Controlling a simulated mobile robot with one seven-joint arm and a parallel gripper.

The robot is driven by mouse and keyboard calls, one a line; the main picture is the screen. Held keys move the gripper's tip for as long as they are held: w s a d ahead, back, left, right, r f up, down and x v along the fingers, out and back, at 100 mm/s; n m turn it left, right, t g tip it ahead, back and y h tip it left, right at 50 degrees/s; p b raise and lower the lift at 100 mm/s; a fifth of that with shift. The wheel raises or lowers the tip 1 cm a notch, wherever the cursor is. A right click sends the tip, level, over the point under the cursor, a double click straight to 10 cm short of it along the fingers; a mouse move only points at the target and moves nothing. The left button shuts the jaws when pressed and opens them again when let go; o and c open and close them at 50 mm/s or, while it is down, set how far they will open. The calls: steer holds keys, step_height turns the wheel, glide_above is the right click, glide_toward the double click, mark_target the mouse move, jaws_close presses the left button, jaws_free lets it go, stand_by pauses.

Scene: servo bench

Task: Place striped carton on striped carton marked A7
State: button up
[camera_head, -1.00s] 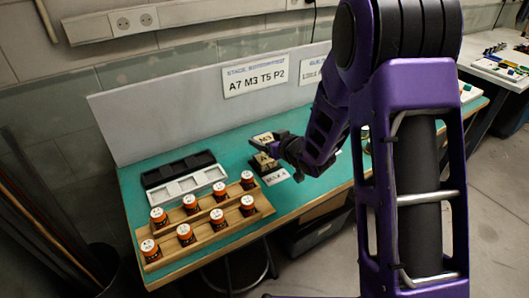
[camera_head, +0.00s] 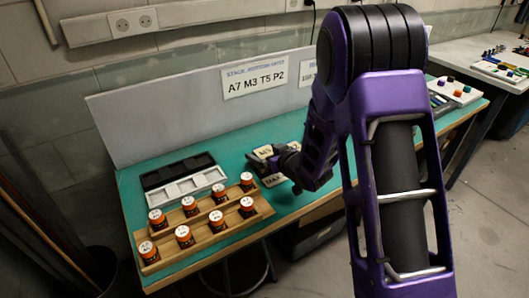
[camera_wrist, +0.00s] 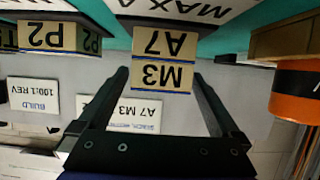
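The striped carton marked M3 (camera_wrist: 163,78) is tan with blue edges and shows upside down in the wrist view. It lines up with the carton marked A7 (camera_wrist: 165,45), and their faces meet with no clear gap, M3 on top. My gripper (camera_wrist: 163,73) has one black finger along each side of the M3 carton, close against it, and appears shut on it. The A7 carton stands by a white card reading "MAX A" (camera_wrist: 180,8). In the head view my gripper (camera_head: 279,160) is over the stack and partly hides it.
A carton marked P2 (camera_wrist: 45,37) stands apart on another base. In the head view a wooden rack (camera_head: 212,236) with several orange pots and grey and black trays (camera_head: 185,187) lie to the left. A grey back panel (camera_head: 150,120) bears signs.

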steer(key=shift+s+d+r, duration=0.15)
steer(key=shift+r, duration=0.15)
steer(key=v, duration=1.1)
steer(key=shift+s+d+p, duration=0.15)
steer(key=shift+s+p, duration=0.05)
steer(key=shift+p, duration=0.25)
